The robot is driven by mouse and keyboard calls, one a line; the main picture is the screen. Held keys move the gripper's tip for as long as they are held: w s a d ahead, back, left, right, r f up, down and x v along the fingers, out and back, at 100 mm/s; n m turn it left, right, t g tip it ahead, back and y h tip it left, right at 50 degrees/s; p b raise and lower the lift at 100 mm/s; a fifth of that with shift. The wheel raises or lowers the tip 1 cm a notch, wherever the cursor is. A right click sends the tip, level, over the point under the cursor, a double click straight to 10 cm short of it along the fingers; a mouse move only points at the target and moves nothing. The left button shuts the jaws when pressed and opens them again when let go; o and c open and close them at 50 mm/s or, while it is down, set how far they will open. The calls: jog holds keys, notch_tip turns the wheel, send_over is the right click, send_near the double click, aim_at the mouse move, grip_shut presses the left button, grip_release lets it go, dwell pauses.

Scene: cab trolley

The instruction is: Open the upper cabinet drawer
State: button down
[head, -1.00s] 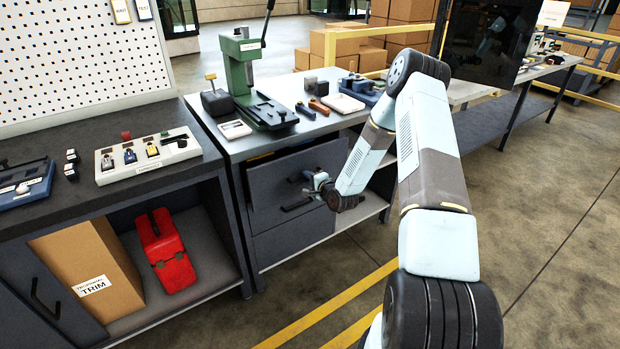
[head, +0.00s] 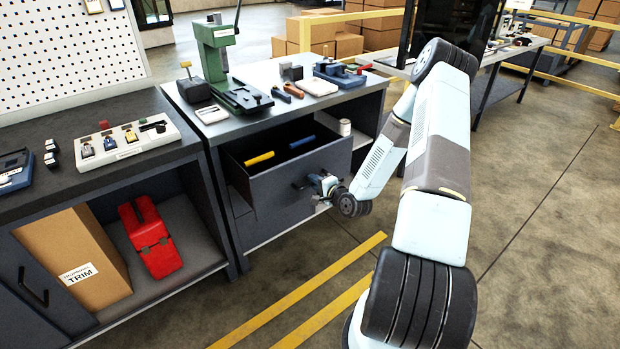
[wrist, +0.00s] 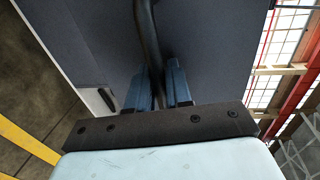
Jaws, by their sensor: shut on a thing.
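The upper cabinet drawer (head: 284,192) is pulled well out from under the press bench in the head view. Its dark inside shows a yellow-handled thing and a blue one. My gripper (head: 318,183) is at the drawer's front, on the handle. In the wrist view, the two blue fingers of my gripper (wrist: 159,88) close around the dark bar handle (wrist: 148,32), against the grey drawer front (wrist: 92,38). In the head view the handle is mostly hidden by my gripper.
A green press (head: 222,65), a vise (head: 340,72) and small tools stand on the bench top (head: 290,110). Left, an open bay holds a red case (head: 150,237) and a cardboard box (head: 75,245). The floor before the drawer is clear, with yellow lines (head: 300,290).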

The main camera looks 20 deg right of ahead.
jog(key=shift+s+d+f, duration=0.1)
jog(key=shift+s+d, duration=0.1)
jog(key=shift+s, duration=0.6)
jog(key=shift+s+d, duration=0.15)
jog(key=shift+s, duration=0.7)
jog(key=shift+s+d+f, duration=0.1)
jog(key=shift+s+d, duration=0.1)
jog(key=shift+s, duration=0.6)
jog(key=c, duration=1.2)
grip_release()
jog(key=shift+w, duration=0.1)
jog(key=shift+d+r, duration=0.1)
jog(key=shift+d, duration=0.1)
jog(key=v, duration=1.3)
jog(key=shift+s+d, duration=0.1)
jog(key=shift+s, duration=0.25)
